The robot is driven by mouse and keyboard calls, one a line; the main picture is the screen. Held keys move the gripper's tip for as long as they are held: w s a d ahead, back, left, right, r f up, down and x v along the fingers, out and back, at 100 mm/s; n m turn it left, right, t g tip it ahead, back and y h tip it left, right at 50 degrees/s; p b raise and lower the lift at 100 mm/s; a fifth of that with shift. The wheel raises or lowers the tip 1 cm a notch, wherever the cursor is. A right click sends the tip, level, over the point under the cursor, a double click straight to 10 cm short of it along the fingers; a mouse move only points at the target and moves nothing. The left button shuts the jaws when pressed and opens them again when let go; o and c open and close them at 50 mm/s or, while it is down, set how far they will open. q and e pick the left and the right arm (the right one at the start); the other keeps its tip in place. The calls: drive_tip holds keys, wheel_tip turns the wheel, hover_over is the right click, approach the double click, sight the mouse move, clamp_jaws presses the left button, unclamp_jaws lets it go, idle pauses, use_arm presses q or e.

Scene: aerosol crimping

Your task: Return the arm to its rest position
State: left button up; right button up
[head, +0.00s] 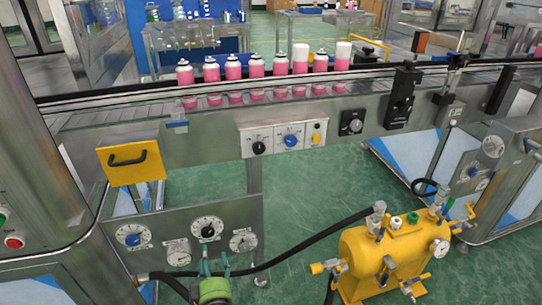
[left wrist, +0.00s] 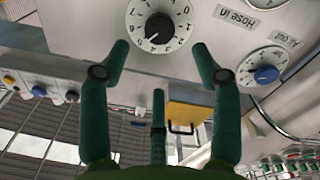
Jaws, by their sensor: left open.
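My left gripper (head: 214,268) is green and shows at the bottom of the head view, just below a dial with a black knob (head: 208,229). In the left wrist view my left gripper (left wrist: 163,58) is open, its fingers spread with nothing between them. The same black-knobbed dial (left wrist: 158,28) lies beyond the fingertips and seems apart from them. The rest of my left arm is mostly cut off by the bottom edge. My right gripper is in neither view.
The steel panel also holds a blue-knobbed dial (head: 133,235) and gauges. A black hose (head: 300,246) runs behind my gripper to a yellow tank (head: 385,262). A yellow hatch (head: 131,163) is above left. Pink cans (head: 256,66) line the conveyor. Green floor is open mid-view.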

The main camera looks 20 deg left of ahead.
use_arm(q)
drive_tip(key=s+d+f+m+g+h, duration=0.1)
drive_tip(key=s+d+f+m+h, duration=0.3)
drive_tip(key=f, duration=0.4)
drive_tip(key=s+d+f+m+g+h, duration=0.2)
drive_tip(key=d+f+m+h, duration=0.3)
drive_tip(key=f, duration=0.3)
drive_tip(key=s+d+f+m+g, duration=0.3)
drive_tip(key=s+f+m+g, duration=0.15)
drive_tip(key=s+f, duration=0.45)
drive_tip(key=s+a+f+m+g, duration=0.2)
drive_tip(key=s+f+m+g, duration=0.3)
drive_tip(key=s, duration=0.7)
drive_tip(key=s+r+g+p, duration=0.1)
drive_tip(key=s+r+p, duration=0.3)
drive_tip(key=s+p, duration=0.2)
drive_tip(key=s+a+r+n+g+p, duration=0.1)
drive_tip(key=s+r+p, duration=0.3)
drive_tip(key=s, duration=0.5)
drive_tip(key=p, duration=0.2)
drive_tip(key=shift+a+p, duration=0.2)
drive_tip(key=shift+p, duration=0.1)
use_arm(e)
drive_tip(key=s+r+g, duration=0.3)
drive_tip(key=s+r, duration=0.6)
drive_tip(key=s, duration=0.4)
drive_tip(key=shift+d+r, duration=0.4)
